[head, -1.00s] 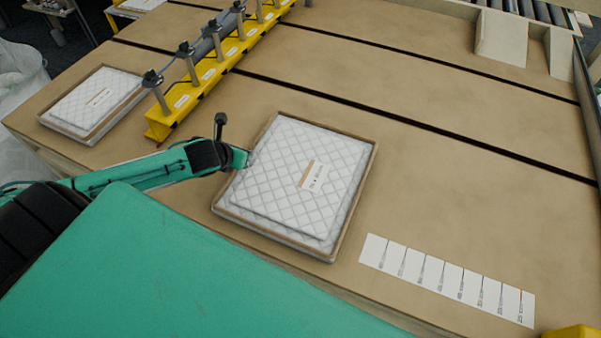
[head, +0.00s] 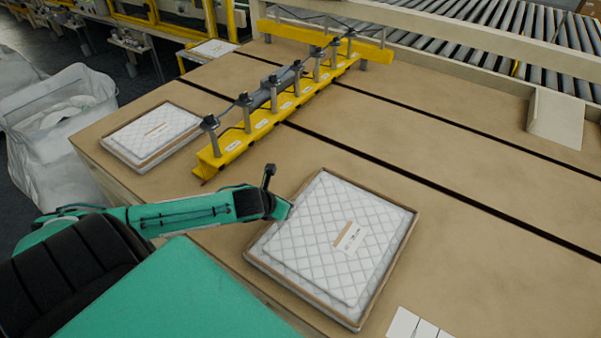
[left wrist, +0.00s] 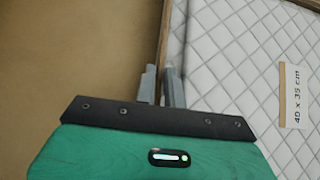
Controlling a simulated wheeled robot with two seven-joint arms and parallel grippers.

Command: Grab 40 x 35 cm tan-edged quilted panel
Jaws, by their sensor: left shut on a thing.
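The tan-edged quilted panel (head: 318,258) lies on the table at the centre right of the head view, white with diamond stitching and a small label. In the left wrist view the same panel (left wrist: 225,60) fills the right side, and its label reads 40 x 35 cm. My left gripper (head: 287,209) is at the panel's left edge. In the wrist view the left gripper's fingers (left wrist: 160,82) stand on either side of the tan edge and are shut on it. The very fingertips are small and dark in the head view. My right gripper is not in view.
Another white quilted panel (head: 152,135) lies at the table's left. A yellow rail with upright posts (head: 262,122) stands behind. White label cards (head: 412,324) lie at the front right. The table right of the panel is clear.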

